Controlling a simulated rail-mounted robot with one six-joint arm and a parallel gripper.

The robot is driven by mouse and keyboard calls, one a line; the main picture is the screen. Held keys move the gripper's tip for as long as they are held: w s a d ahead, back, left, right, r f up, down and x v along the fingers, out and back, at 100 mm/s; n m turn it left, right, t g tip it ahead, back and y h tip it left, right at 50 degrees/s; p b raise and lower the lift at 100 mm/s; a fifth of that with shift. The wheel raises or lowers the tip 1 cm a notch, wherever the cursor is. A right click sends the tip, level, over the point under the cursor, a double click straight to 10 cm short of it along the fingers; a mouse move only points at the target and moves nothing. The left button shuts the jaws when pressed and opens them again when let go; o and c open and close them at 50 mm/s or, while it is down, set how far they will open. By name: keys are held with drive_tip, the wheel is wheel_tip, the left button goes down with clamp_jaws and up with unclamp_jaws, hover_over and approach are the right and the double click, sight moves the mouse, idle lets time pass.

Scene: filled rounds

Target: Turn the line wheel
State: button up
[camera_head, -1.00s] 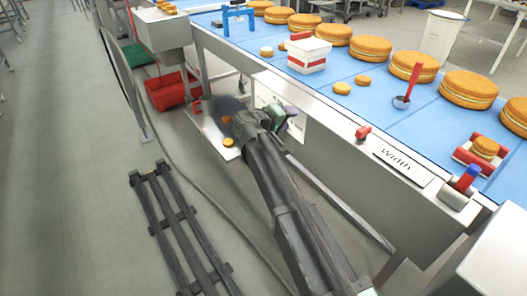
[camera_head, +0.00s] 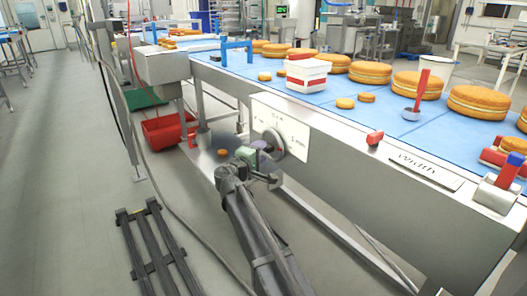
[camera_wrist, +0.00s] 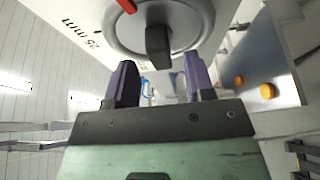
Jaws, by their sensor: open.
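The line wheel (camera_head: 272,143) is a grey disc on a white marked panel (camera_head: 292,133) on the side of the conveyor. In the wrist view the wheel (camera_wrist: 182,17) fills the top middle, with a dark handle (camera_wrist: 158,46) sticking out towards me and a red pointer (camera_wrist: 127,5) at its upper left. My gripper (camera_head: 264,166) is just in front of and below the wheel. In the wrist view my gripper (camera_wrist: 160,84) is open and empty, its dark purple fingers apart below the handle, with the handle between them sideways. Contact cannot be made out.
The blue conveyor belt (camera_head: 375,118) carries several filled rounds, a white tub (camera_head: 307,75) and a red-handled ladle (camera_head: 420,93). A red crate (camera_head: 166,131) and a dark pallet (camera_head: 150,250) are on the floor. A hose runs along the floor left of my arm.

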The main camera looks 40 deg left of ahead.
drive_tip(key=shift+w+a, duration=0.1)
drive_tip(key=shift+w, duration=1.05)
clamp_jaws()
